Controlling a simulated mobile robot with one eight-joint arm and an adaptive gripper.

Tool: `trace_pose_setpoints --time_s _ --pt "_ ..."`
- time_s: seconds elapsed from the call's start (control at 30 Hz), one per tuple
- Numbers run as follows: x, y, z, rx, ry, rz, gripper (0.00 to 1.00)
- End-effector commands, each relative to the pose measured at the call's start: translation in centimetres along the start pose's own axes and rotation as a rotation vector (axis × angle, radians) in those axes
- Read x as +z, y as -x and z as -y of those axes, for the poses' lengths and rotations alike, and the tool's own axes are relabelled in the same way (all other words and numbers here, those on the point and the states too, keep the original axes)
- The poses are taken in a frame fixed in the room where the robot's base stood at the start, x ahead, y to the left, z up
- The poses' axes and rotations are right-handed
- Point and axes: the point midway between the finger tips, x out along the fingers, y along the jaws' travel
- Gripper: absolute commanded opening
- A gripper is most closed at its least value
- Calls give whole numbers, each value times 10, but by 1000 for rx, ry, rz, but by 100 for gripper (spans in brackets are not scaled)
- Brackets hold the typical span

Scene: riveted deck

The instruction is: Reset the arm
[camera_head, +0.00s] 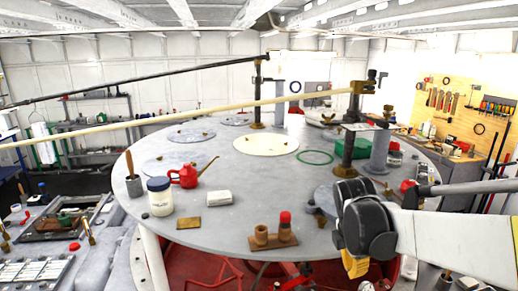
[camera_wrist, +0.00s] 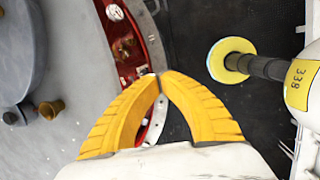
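My gripper (camera_wrist: 160,76) has two yellow ridged fingers, and their tips meet in the wrist view. It is shut, with no object seen between the fingers. Below it are a red curved rim (camera_wrist: 122,42) and dark floor. In the head view my white arm comes in from the right edge, in front of the round grey table. A yellow part of the gripper shows low at the table's front right; the fingertips are hidden there.
The round grey table (camera_head: 225,240) holds a red oil can (camera_head: 184,178), a white jar (camera_head: 160,200), a white block (camera_head: 219,198) and a brown holder with a red-topped piece (camera_head: 285,222). Dark posts (camera_head: 348,150) stand near the arm. A yellow disc (camera_wrist: 222,60) on a dark shaft lies right of the fingers.

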Motion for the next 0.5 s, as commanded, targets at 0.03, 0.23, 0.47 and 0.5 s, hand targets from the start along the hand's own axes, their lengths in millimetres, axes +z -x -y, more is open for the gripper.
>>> trace_pose_setpoints --time_s 0.03,0.23,0.47,0.5 --pt "-4 -11 7 12 -38 -3 0" --pt "-20 -34 32 72 -264 -30 0" --pt "-54 -89 84 171 -694 -117 0" --pt "-60 -100 94 187 -778 -140 0"
